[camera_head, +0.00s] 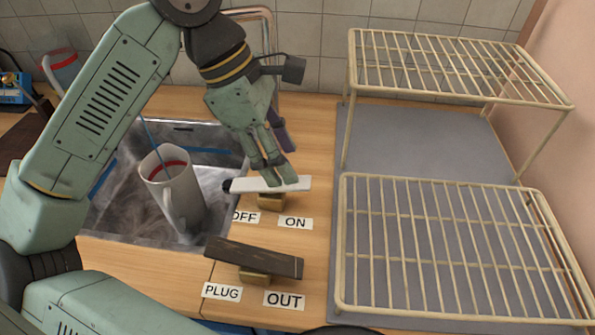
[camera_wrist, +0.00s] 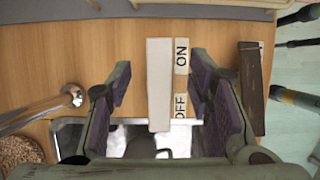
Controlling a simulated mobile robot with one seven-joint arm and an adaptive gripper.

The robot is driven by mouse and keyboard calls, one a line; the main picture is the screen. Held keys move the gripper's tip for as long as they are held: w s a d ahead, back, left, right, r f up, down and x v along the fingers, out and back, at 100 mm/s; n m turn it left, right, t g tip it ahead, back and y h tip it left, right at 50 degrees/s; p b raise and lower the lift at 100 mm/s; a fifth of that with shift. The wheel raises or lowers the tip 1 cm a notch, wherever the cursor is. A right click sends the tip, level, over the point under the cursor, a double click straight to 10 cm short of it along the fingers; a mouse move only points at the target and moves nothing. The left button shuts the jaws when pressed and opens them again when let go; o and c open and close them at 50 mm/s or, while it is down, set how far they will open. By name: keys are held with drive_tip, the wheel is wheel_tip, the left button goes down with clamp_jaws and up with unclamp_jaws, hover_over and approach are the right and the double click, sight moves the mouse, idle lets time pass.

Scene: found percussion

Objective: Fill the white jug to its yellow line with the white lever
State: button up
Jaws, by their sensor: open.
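The white jug (camera_head: 172,190) stands tilted in the metal sink, its handle toward the front. A red band shows inside its mouth; I see no yellow line. A thin blue streak, like a stream of water, runs down into the mouth; the level inside is not clear. The white lever (camera_head: 270,185) sits on a wooden block behind the OFF and ON labels, its black-tipped end to the left. My gripper (camera_head: 275,178) is at the lever's right half in the head view. In the wrist view the white lever (camera_wrist: 160,85) lies between my open fingers (camera_wrist: 163,88), with gaps both sides.
A dark lever (camera_head: 254,259) with PLUG and OUT labels lies in front of the white one. A metal tap (camera_head: 262,14) stands behind my gripper. Wire racks (camera_head: 455,245) fill the right side. Another vessel (camera_head: 62,68) with red inside stands at the back left.

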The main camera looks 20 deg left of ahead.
drive_tip(key=shift+p+x, duration=0.4)
drive_tip(key=shift+x, duration=2.4)
drive_tip(key=shift+c, duration=0.4)
clamp_jaws()
